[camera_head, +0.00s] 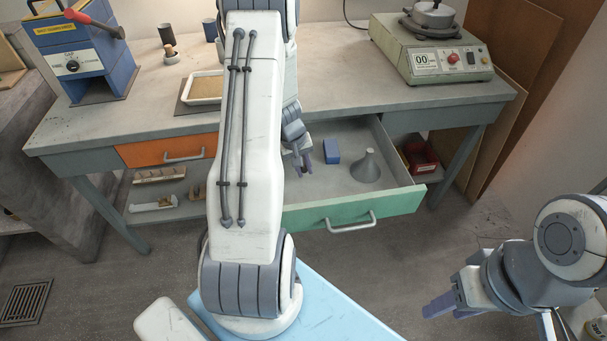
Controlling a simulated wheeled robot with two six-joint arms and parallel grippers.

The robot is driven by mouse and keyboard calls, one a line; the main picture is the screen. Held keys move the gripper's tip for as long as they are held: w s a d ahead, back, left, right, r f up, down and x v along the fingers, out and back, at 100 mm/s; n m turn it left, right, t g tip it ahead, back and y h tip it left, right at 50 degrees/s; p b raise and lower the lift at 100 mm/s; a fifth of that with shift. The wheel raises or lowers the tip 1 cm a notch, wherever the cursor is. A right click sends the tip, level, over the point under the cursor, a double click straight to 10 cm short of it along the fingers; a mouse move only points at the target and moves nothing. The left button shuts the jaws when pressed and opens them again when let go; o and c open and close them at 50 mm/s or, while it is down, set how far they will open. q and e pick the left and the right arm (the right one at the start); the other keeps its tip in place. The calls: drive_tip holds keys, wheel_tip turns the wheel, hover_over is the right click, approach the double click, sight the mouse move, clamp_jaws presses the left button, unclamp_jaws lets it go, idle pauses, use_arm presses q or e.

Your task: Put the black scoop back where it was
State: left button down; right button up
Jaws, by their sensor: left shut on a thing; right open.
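My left gripper (303,167) points down into the open green-fronted drawer (392,204), left of a blue block. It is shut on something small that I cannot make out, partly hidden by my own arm. I cannot pick out the black scoop clearly anywhere in view. My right gripper (440,306) is open and empty at the lower right, over the floor and away from the bench.
In the drawer are the blue block (332,151) and a grey funnel (366,167). The orange drawer (168,150) is shut. A hotplate device (430,55), a blue press (78,55) and a white tray (205,88) stand on the bench (330,88). The bench middle is partly hidden by my arm.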

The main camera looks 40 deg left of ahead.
use_arm(q)
drive_tip(key=shift+s+x, duration=0.25)
drive_tip(key=shift+x, duration=1.05)
drive_tip(key=shift+a+f+b, duration=0.1)
drive_tip(key=shift+f+b, duration=0.05)
drive_tip(key=shift+b, duration=0.2)
drive_tip(key=shift+f, duration=0.15)
drive_tip(key=c, duration=0.8)
unclamp_jaws()
drive_tip(key=shift+o, duration=0.2)
